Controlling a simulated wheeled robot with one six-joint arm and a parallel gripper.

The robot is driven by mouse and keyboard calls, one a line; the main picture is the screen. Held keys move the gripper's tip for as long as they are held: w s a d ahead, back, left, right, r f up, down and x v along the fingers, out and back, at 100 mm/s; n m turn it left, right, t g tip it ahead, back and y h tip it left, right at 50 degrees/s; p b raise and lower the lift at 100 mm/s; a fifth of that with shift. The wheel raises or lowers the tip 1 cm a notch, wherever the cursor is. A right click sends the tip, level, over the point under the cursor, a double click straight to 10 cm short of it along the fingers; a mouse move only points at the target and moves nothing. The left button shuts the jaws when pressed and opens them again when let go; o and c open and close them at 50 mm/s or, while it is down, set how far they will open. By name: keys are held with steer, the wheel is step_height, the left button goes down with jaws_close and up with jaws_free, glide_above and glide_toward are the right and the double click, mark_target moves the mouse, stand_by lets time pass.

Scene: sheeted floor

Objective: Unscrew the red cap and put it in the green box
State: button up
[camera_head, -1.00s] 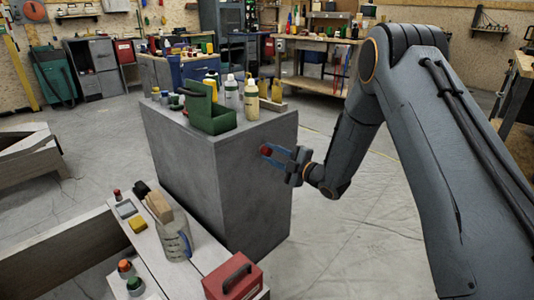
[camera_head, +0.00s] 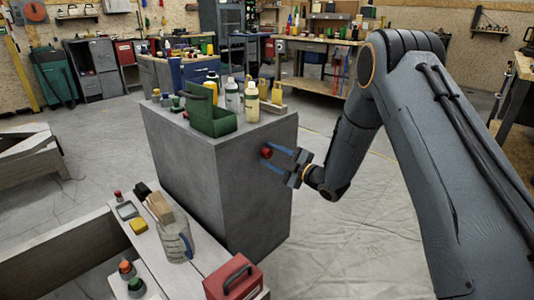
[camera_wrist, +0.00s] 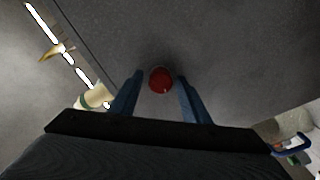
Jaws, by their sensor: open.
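The red cap (camera_head: 266,152) sits on the right-hand side face of the grey block. It shows as a round red knob (camera_wrist: 160,80) in the wrist view. My gripper (camera_head: 272,157) has its two blue fingers spread apart and points at the cap. In the wrist view the cap appears between the fingertips, with a gap on each side, so the gripper looks open and empty. How far the fingertips reach around the cap is hard to tell. The green box (camera_head: 222,124) stands on top of the block, open at the top.
Several bottles (camera_head: 251,100) and small jars stand around the green box on the block. A low bench in front holds a clear jug (camera_head: 176,245) and a red case (camera_head: 234,278). The floor right of the block is free.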

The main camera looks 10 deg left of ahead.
steer(key=m+p, duration=0.1)
steer(key=m, duration=0.3)
steer(key=m+p, duration=0.1)
steer(key=m, duration=0.4)
steer(key=m+p, duration=0.1)
steer(key=m, duration=0.2)
steer(key=shift+m, duration=0.4)
steer(key=m+p, duration=0.1)
steer(key=m, duration=0.3)
